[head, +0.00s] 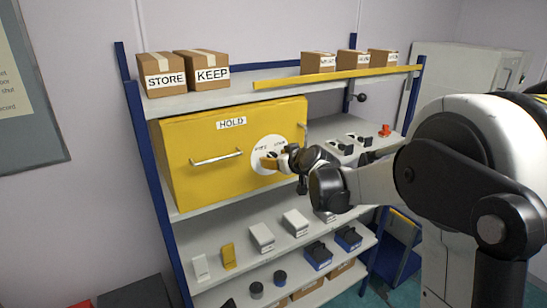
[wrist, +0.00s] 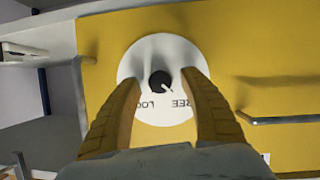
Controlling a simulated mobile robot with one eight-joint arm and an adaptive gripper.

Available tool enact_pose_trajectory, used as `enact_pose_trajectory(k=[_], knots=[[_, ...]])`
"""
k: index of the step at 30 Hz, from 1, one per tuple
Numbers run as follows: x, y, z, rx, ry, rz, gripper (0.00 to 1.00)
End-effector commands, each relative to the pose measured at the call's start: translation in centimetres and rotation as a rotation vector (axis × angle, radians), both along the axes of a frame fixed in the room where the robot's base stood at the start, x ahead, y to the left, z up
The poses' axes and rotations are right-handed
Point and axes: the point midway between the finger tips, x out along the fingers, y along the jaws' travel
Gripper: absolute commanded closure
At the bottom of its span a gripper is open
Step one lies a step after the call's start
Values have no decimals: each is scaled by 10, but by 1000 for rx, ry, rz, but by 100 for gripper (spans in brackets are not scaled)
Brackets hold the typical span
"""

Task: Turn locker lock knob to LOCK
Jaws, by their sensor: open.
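The yellow locker (head: 225,185), marked HOLD, stands on the shelf with a round white dial plate (head: 259,147) on its front. In the wrist view, which is upside down, the plate (wrist: 128,70) carries the words FREE and LOCK. A small round black knob (wrist: 159,82) sits at its middle. The knob's white pointer slants toward FREE. My gripper (wrist: 163,73) is open, its two yellow fingers on either side of the knob with gaps showing. In the head view my gripper (head: 270,160) is at the plate and hides the knob.
The locker's bar handle (head: 217,158) sticks out left of the dial. Boxes marked STORE (head: 166,80) and KEEP (head: 211,73) stand on the shelf above. Several small devices stand on the lower shelf (head: 225,285). A blue shelf post (head: 150,170) rises at the left.

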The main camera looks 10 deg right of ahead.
Motion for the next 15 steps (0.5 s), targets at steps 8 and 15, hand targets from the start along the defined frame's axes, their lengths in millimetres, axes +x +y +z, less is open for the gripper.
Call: enact_pose_trajectory(k=[8,15], knots=[[6,2,-3,0,0,0,49],[6,2,-3,0,0,1,94]])
